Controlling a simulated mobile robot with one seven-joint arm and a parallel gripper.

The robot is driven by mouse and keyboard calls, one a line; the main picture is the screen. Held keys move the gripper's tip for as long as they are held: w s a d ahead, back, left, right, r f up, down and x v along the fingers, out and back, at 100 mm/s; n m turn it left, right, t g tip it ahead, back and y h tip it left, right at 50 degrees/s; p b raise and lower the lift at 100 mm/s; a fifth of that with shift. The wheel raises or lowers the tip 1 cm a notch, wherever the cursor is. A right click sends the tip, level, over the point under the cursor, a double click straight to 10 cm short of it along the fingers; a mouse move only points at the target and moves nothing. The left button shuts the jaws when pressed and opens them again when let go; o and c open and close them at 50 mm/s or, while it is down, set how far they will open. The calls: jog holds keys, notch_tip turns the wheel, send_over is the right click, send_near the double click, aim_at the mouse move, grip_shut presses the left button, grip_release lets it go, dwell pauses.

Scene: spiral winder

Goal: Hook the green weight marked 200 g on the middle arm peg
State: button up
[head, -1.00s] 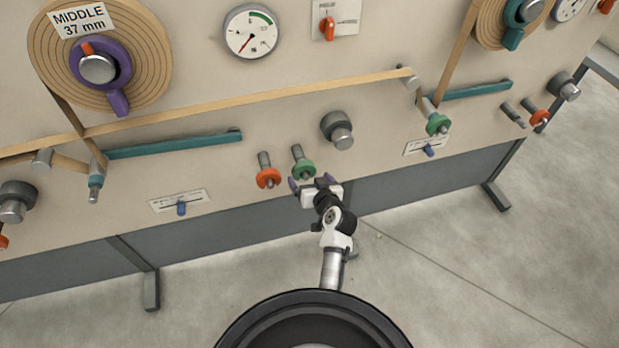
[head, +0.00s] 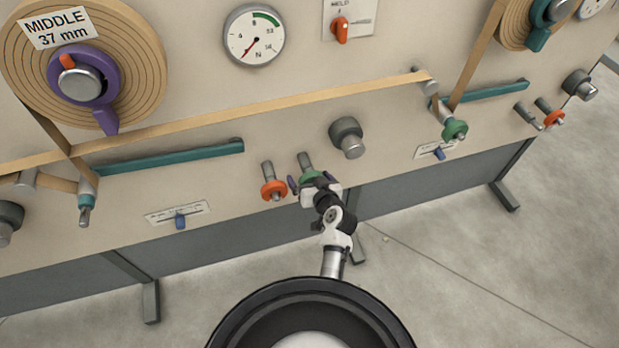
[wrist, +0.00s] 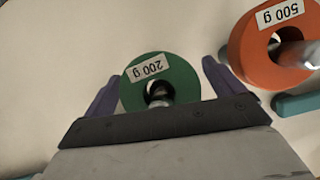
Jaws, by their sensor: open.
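The green ring weight marked 200 g (wrist: 184,82) hangs on a storage peg in the panel. In the head view the weight (head: 308,175) is partly hidden by my gripper (head: 314,186). In the wrist view my gripper (wrist: 160,92) is open, its two purple fingers on either side of the green ring; I cannot tell whether they touch it. The teal middle arm (head: 165,159) is at left in the head view, below the MIDDLE roll. A bare metal peg (head: 84,215) sticks out at its left end, carrying no weight.
An orange 500 g weight (head: 273,190) hangs on the peg just left of the green one; it also shows in the wrist view (wrist: 248,50). A grey knob (head: 347,137) stands out up and right. A tan web (head: 250,112) runs above. A slider scale (head: 178,212) lies between.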

jog(key=c, duration=1.8)
jog(key=shift+s, duration=0.15)
